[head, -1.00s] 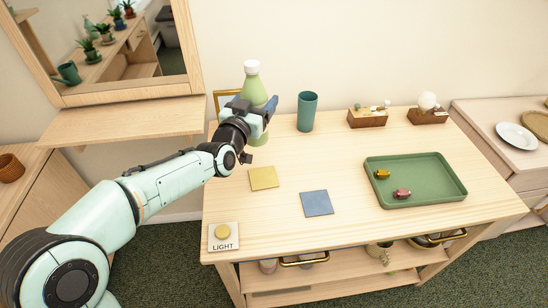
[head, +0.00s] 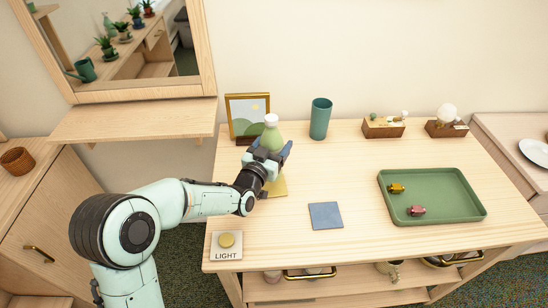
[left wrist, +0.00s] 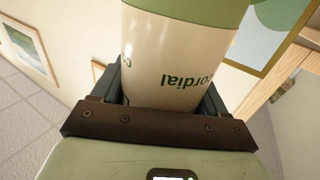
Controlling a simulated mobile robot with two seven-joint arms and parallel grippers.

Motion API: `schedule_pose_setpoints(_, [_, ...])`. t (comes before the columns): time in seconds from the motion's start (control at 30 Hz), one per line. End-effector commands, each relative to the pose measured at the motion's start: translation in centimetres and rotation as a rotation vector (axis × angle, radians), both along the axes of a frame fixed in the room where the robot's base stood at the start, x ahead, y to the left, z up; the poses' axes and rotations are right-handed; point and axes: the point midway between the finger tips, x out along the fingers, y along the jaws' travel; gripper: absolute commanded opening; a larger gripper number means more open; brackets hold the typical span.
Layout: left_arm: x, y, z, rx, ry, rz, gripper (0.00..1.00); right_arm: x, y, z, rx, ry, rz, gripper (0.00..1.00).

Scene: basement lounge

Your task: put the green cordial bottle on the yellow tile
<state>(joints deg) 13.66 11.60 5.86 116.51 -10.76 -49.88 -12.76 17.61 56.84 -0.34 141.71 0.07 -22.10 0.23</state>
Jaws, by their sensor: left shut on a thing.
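The green cordial bottle (head: 270,133), with a white cap, is upright in my left gripper (head: 268,157). In the left wrist view the bottle's cream label (left wrist: 165,65) fills the space between the fingers (left wrist: 162,95), which are shut on it. The yellow tile (head: 278,187) lies on the table behind and beneath the gripper, partly covered by it in the head view. The bottle's base is hidden by the gripper, so I cannot tell whether it touches the tile. My right gripper is not in view.
A blue tile (head: 325,215) lies right of the yellow one. A LIGHT button (head: 226,244) is at the front left. A framed picture (head: 248,108) and teal cup (head: 320,118) stand behind. A green tray (head: 450,212) holds two small objects. The middle of the table is clear.

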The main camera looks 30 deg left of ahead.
Motion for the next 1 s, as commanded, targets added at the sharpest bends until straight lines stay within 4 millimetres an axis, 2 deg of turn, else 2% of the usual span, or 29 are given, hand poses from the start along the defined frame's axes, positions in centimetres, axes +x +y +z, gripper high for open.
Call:
schedule_pose_setpoints(0.17, [0.1, 0.0, -1.1, 0.000, -0.005, 0.001, 0.16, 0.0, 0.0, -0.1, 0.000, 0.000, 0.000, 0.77])
schedule_pose_setpoints(0.4, [0.1, 0.0, -4.3, 0.001, -0.006, 0.001, 0.16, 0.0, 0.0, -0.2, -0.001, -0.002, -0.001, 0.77])
schedule_pose_setpoints(0.87, [0.0, 0.0, -5.0, 0.002, -0.008, 0.001, 0.16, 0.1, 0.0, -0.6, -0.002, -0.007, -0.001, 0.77])
schedule_pose_setpoints(0.9, [0.0, 0.0, -5.2, 0.000, -0.002, 0.001, 0.80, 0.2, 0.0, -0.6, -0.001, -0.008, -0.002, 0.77])
schedule_pose_setpoints(0.97, [0.0, 0.0, -5.2, 0.000, -0.002, 0.001, 0.99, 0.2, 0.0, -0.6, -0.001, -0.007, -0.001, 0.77])
schedule_pose_setpoints(1.0, [0.0, 0.0, -5.1, 0.000, -0.002, 0.001, 0.99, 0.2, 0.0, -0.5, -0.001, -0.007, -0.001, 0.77])
